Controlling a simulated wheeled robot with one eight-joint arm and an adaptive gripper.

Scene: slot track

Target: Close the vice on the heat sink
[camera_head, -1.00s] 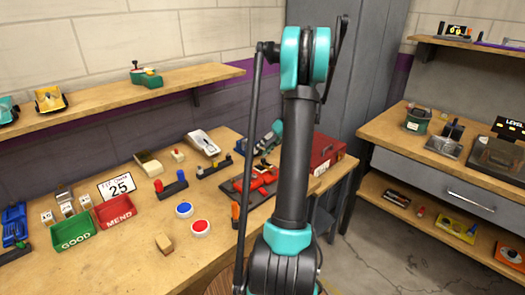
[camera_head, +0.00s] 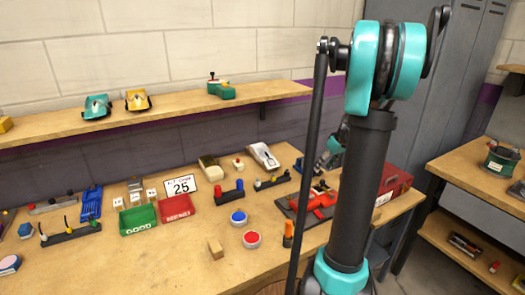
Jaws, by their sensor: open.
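A red device (camera_head: 318,204), which looks like the vice, sits on a dark plate on the bench, left of my upright arm. I cannot make out a heat sink in it or how far its jaws stand apart at this size. My gripper (camera_head: 322,170) shows small behind my arm, above the bench just behind the red device. It is open and looks apart from the red device. My arm hides part of this area.
A red toolbox (camera_head: 396,184) stands at the bench's right end. An orange-handled tool (camera_head: 288,233), a red button (camera_head: 251,240) and a blue button (camera_head: 238,218) are nearby. Green (camera_head: 138,221) and red (camera_head: 176,208) trays stand left.

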